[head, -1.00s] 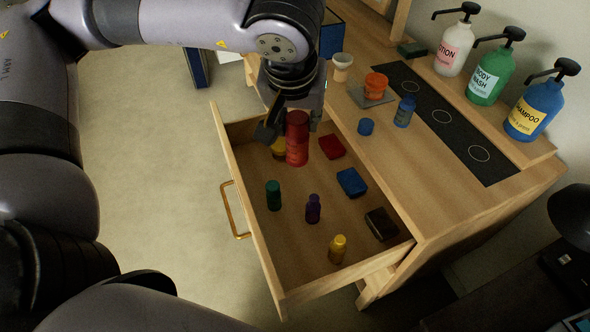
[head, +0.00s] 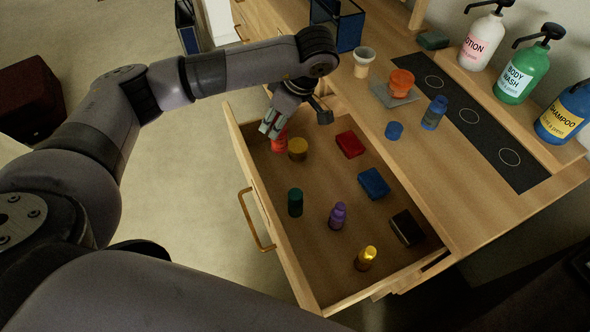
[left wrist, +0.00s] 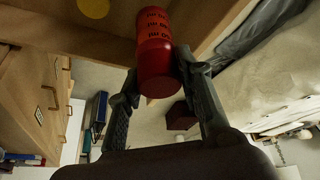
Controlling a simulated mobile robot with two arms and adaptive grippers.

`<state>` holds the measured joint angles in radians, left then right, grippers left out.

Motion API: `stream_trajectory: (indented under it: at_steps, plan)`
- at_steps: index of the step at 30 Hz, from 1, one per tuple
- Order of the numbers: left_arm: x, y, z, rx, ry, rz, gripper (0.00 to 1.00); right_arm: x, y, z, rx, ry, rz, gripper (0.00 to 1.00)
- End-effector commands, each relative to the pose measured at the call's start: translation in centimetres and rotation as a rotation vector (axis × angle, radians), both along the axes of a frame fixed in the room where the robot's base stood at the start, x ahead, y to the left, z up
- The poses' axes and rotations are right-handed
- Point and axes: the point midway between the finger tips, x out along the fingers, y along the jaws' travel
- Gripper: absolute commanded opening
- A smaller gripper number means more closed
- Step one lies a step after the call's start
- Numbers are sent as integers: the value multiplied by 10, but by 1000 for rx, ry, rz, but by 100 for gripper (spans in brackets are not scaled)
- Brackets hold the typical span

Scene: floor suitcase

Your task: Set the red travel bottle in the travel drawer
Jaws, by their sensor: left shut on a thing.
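The red travel bottle (head: 280,143) shows inside the drawer's far left corner in the head view, partly hidden by my left gripper (head: 274,128). In the left wrist view the red bottle (left wrist: 157,50) is between the two fingers, and the gripper is shut on it. The open travel drawer (head: 325,235) extends from the wooden counter. The bottle is just left of a yellow-topped jar (head: 298,149). I cannot tell if its base touches the drawer floor. My right gripper is not in view.
The drawer also holds a green bottle (head: 295,202), a purple bottle (head: 338,216), a gold-yellow bottle (head: 366,258), a red box (head: 350,144), a blue box (head: 374,184) and a dark box (head: 407,228). Clear drawer floor shows between them. Pump bottles stand on the counter's ledge.

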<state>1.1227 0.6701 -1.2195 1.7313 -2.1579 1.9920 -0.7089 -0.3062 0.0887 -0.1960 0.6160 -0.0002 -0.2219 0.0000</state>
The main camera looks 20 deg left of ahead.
Motion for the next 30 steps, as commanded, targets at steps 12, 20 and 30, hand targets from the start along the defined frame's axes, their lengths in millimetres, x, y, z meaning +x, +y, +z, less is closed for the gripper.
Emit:
stream_trajectory:
  at_steps: [12, 20, 30]
  plan:
    - [-1, -1, -109, -1, 4, -3, 0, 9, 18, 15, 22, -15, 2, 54]
    - [-1, -1, -139, -1, 3, -4, 0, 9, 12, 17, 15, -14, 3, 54]
    - [-1, 0, -180, -1, 2, -5, 0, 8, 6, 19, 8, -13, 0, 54]
